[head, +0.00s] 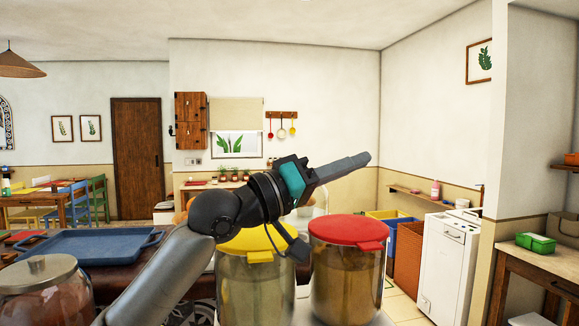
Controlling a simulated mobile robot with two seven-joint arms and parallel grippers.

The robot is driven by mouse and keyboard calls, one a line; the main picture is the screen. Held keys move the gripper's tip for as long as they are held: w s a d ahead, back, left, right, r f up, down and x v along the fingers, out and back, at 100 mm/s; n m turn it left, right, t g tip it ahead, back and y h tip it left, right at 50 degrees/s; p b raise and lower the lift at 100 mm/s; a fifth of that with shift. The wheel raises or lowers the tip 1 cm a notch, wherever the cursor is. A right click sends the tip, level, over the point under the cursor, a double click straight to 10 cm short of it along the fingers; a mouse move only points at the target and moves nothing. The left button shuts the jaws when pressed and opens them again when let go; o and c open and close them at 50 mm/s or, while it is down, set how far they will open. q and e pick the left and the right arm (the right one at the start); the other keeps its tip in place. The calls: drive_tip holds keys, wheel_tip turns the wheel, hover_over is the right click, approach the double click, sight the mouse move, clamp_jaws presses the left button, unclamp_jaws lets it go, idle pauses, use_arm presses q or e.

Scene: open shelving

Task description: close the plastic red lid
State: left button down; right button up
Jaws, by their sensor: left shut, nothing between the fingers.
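The red plastic lid (346,229) lies over the top of a clear jar (346,283) at the lower middle right. It looks roughly level, with its tab facing front right; I cannot tell whether it is fully pressed down. My left gripper (362,160) is shut and empty, above and apart from the lid in the picture, pointing right. Its arm comes up from the lower left and hides part of the neighbouring jar. My right gripper is not in view.
A second jar with a yellow lid (255,240) stands just left of the red-lidded one. A glass jar (45,290) and a blue tray (85,245) are farther left. A white appliance (447,265) and a side table (541,259) with a green box (536,242) stand to the right.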

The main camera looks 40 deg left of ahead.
use_arm(q)
drive_tip(key=w+a+b+v, duration=0.1)
drive_tip(key=b+v, duration=0.4)
drive_tip(key=v, duration=0.4)
drive_tip(key=shift+s+a+f, duration=0.25)
drive_tip(key=shift+s+a, duration=0.05)
drive_tip(key=shift+a, duration=0.15)
